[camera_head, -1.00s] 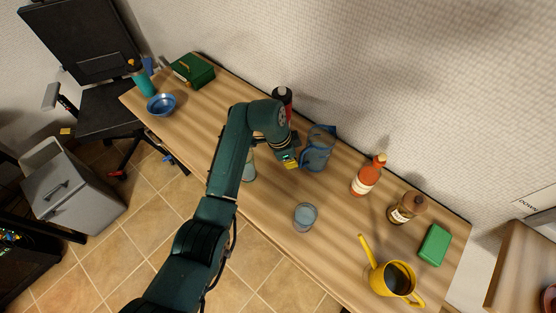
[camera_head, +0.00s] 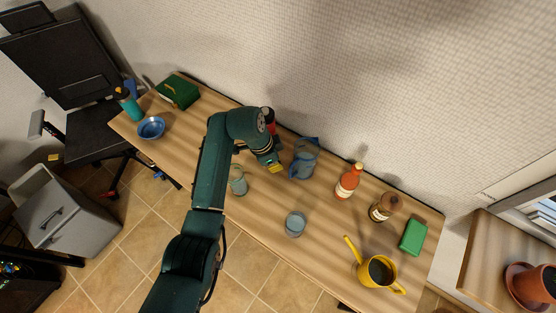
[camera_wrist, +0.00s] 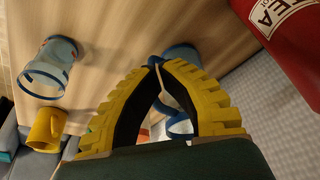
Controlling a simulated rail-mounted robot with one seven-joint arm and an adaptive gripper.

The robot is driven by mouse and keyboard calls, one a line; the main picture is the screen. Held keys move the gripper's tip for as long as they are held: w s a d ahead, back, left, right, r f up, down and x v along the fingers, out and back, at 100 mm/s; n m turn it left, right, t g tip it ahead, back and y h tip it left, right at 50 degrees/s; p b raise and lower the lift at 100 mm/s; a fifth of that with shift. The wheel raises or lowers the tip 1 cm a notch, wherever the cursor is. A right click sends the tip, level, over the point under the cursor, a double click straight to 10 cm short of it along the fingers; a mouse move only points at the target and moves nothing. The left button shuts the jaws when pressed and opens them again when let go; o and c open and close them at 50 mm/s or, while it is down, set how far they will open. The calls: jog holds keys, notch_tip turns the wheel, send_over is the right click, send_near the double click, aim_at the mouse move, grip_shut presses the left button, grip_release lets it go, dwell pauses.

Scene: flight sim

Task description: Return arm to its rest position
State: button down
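My dark green arm reaches over the wooden table (camera_head: 262,207). My gripper (camera_head: 275,168) is low over the table, just left of a clear blue pitcher (camera_head: 306,158). In the wrist view, the yellow ridged fingers of my gripper (camera_wrist: 160,64) come together at the tips. I see nothing clearly held between them. The pitcher (camera_wrist: 182,54) shows behind the fingertips with its blue handle; whether they touch it I cannot tell. A red bottle (camera_head: 268,116) stands behind the wrist and looms close at the upper right of the wrist view (camera_wrist: 290,40).
Close by stand a glass (camera_head: 238,182) right of my forearm, another glass (camera_head: 295,224), an orange-red bottle (camera_head: 348,182), a brown bottle (camera_head: 384,207) and a yellow watering can (camera_head: 380,272). A blue bowl (camera_head: 151,128) sits at the left end. The wall (camera_head: 400,90) runs behind the table.

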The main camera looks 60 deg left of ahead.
jog(key=p+v, duration=0.1)
jog(key=v, duration=0.2)
jog(key=shift+p, duration=0.4)
